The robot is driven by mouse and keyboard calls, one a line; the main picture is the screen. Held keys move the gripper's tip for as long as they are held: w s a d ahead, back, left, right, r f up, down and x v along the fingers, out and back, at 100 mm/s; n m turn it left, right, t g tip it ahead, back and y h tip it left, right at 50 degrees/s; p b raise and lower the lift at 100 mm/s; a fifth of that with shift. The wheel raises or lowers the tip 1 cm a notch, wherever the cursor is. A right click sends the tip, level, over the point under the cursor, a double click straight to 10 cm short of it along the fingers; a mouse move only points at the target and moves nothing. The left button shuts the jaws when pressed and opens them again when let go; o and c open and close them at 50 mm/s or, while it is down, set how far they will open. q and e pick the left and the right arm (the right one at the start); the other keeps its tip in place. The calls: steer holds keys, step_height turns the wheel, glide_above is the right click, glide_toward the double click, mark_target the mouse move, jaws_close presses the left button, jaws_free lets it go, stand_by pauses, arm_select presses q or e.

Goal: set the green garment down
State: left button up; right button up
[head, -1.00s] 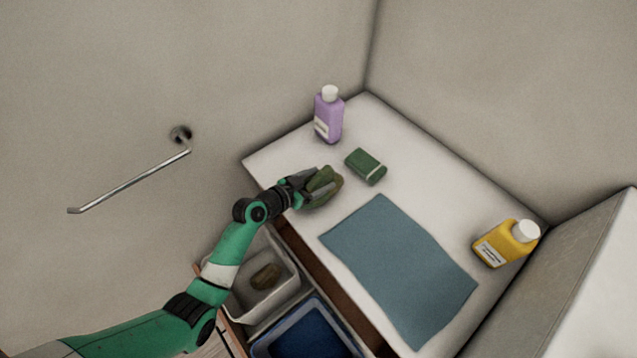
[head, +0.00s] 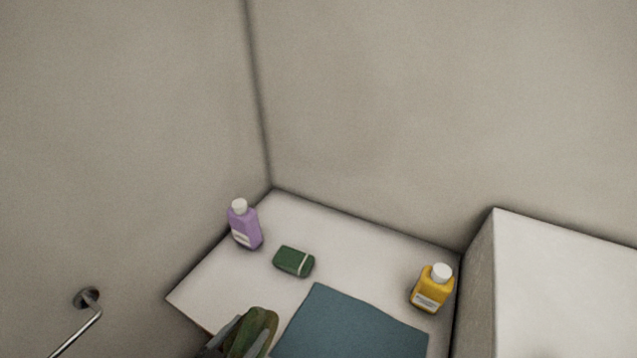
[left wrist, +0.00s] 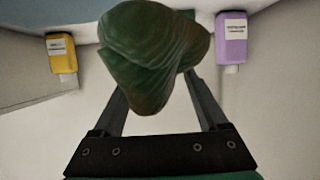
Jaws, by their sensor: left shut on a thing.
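The green garment (head: 258,330) is a crumpled olive-green bundle at the bottom of the head view, near the counter's front-left edge. My left gripper (head: 243,338) is shut on it. In the left wrist view the garment (left wrist: 150,50) bulges between and beyond the fingers of my left gripper (left wrist: 160,85), partly hiding them. I cannot tell whether it touches the counter or hangs just above it. My right gripper is not in view.
Bare counter lies between the block and the garment. A metal bar (head: 80,330) is on the left wall.

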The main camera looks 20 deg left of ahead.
arm_select(q)
steer(key=shift+d, duration=0.1)
steer(key=shift+d+f, duration=0.1)
steer(key=shift+d, duration=0.25)
steer(key=s+d+f+m+h, duration=0.1)
steer(key=s+d, duration=0.2)
steer(key=d, duration=0.2)
steer(key=shift+s+d+f, duration=0.2)
steer(key=shift+s+d, duration=0.05)
steer(key=shift+s, duration=0.15)
steer(key=shift+s+a+r, duration=0.2)
steer(key=shift+s+r, duration=0.05)
steer(key=shift+n+y, duration=0.8)
steer(key=shift+y, duration=0.1)
steer(key=r+p, duration=0.4)
steer(key=p, duration=0.2)
steer(key=s+a+r+p, duration=0.1)
steer(key=r+p, duration=0.4)
steer(key=p, duration=0.2)
steer(key=r+p, duration=0.4)
steer(key=p, duration=0.3)
steer(key=shift+s+a+r, duration=0.2)
steer(key=shift+a+r, duration=0.2)
